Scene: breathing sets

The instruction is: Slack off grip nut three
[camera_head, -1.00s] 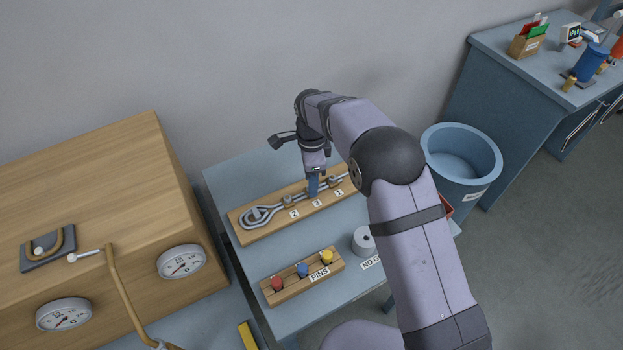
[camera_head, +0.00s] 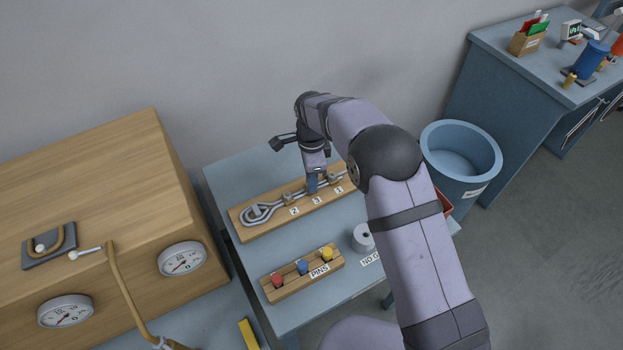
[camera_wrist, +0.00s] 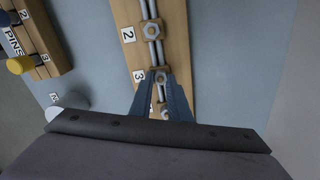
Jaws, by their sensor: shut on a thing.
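A wire rope loop (camera_head: 262,214) and its rope lie along a wooden board (camera_head: 243,235) with grip nuts tagged 2, 3 and 1 from left to right. My gripper (camera_head: 312,186) points down at the grip by tag 3 (camera_head: 317,200). In the wrist view my gripper (camera_wrist: 160,76) has its blue fingers on either side of grip nut three (camera_wrist: 160,77), beside tag 3 (camera_wrist: 139,76), and is shut on it. The fingers partly hide this grip. Grip nut two (camera_wrist: 151,30) shows clear beyond the fingertips. Grip nut one is mostly hidden behind the fingers in the wrist view.
A wooden pin block (camera_head: 290,289) with red, blue and yellow pins stands in front of the board. A white roll-shaped object (camera_head: 363,237) is at its right. A large wooden box (camera_head: 90,190) with gauges stands left. A blue bin (camera_head: 461,160) is at right.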

